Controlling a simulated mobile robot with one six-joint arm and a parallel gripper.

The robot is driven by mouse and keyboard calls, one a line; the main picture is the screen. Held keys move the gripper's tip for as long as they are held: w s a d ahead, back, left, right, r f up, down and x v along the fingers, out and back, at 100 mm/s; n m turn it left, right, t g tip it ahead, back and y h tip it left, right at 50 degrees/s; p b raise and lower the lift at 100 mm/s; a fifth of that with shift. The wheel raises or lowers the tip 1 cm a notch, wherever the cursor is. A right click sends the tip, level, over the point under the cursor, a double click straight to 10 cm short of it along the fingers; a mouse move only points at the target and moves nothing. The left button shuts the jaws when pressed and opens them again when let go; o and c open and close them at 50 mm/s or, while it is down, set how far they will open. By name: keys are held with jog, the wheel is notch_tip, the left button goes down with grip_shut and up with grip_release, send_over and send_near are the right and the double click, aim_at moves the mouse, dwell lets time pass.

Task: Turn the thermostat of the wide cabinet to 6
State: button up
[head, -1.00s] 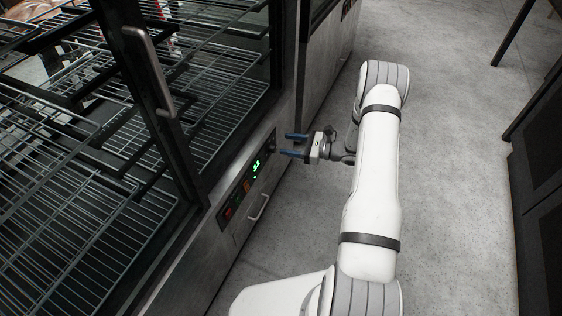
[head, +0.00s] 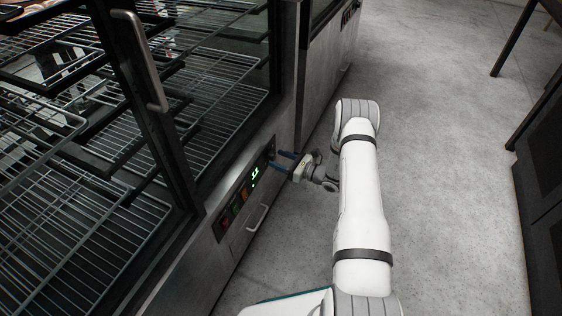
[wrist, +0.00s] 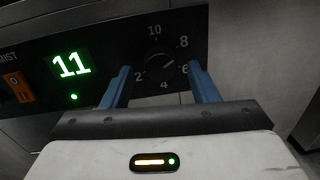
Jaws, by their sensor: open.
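The wide cabinet (head: 205,235) has a dark control panel on its lower front. In the wrist view the round black thermostat knob (wrist: 156,66) has the numbers 2, 4, 6, 8 and 10 around it. Its pale mark points right and slightly up, seemingly between 6 and 8. A green display (wrist: 72,64) reads 11. My gripper (head: 277,161) is open at the panel. In the wrist view its blue fingers (wrist: 160,67) stand on either side of the knob, with visible gaps. I cannot tell how far the tips are from the panel.
An orange switch (wrist: 17,87) is left of the display. A small handle (head: 257,218) sticks out below the panel and a long door handle (head: 140,60) above. Dark furniture (head: 540,190) stands at the right. Grey floor (head: 440,150) lies clear between.

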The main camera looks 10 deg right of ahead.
jog(key=c, duration=0.9)
jog(key=shift+c, duration=0.4)
jog(key=shift+a+m, duration=0.1)
jog(key=shift+m, duration=0.3)
jog(key=m+p, duration=0.1)
jog(key=m, duration=0.3)
jog(key=shift+m, duration=0.3)
jog(key=m, duration=0.3)
jog(key=m+g+p, duration=0.1)
jog(key=m, duration=0.1)
jog(key=shift+s+a+r+m, duration=0.1)
jog(key=shift+a+m, duration=0.05)
jog(key=shift+m, duration=0.25)
